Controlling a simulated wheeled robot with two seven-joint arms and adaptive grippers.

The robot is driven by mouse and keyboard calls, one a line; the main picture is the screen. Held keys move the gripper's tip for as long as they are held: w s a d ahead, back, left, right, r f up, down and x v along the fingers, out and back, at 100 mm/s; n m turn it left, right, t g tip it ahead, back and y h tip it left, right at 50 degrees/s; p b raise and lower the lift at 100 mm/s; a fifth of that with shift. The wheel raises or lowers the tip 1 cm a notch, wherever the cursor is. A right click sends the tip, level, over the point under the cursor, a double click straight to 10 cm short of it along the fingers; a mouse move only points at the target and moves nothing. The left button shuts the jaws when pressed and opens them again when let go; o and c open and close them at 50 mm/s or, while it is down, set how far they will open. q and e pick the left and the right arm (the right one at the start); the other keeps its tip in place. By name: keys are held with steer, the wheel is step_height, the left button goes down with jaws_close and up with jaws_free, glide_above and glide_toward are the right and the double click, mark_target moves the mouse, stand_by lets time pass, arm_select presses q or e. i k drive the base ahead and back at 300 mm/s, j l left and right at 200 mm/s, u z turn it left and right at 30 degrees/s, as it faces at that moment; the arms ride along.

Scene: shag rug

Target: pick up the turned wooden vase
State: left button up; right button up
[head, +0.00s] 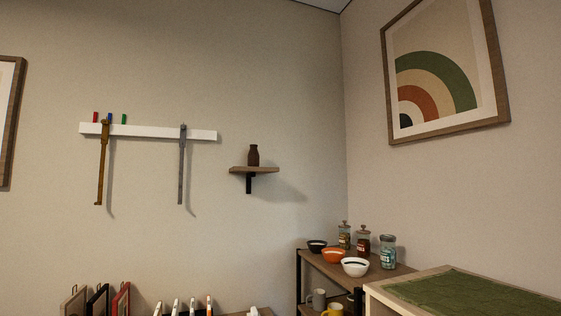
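The turned wooden vase (253,156) is small, dark brown and upright. It stands on a small wooden wall shelf (263,170) with a black bracket, near the corner of the room. Nothing touches the vase except the shelf under it. Neither of my grippers shows in the head view.
A white wall rail (150,132) with two hanging tools is left of the shelf. Below right, a shelf unit (312,261) holds bowls, jars and mugs. A light cabinet (385,297) with a green mat (470,292) is at front right. The wall around the vase is clear.

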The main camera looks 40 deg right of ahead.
mark_target(254, 157)
steer(key=i+z, duration=0.15)
steer(key=z, duration=0.3)
steer(key=i+z, duration=0.2)
steer(key=z, duration=0.25)
steer(key=i+z, duration=0.2)
steer(key=z, duration=0.25)
steer(key=i+z, duration=0.25)
steer(key=z, duration=0.15)
steer(key=i+j+z, duration=0.1)
steer(key=z, duration=0.35)
steer(key=i+j, duration=0.05)
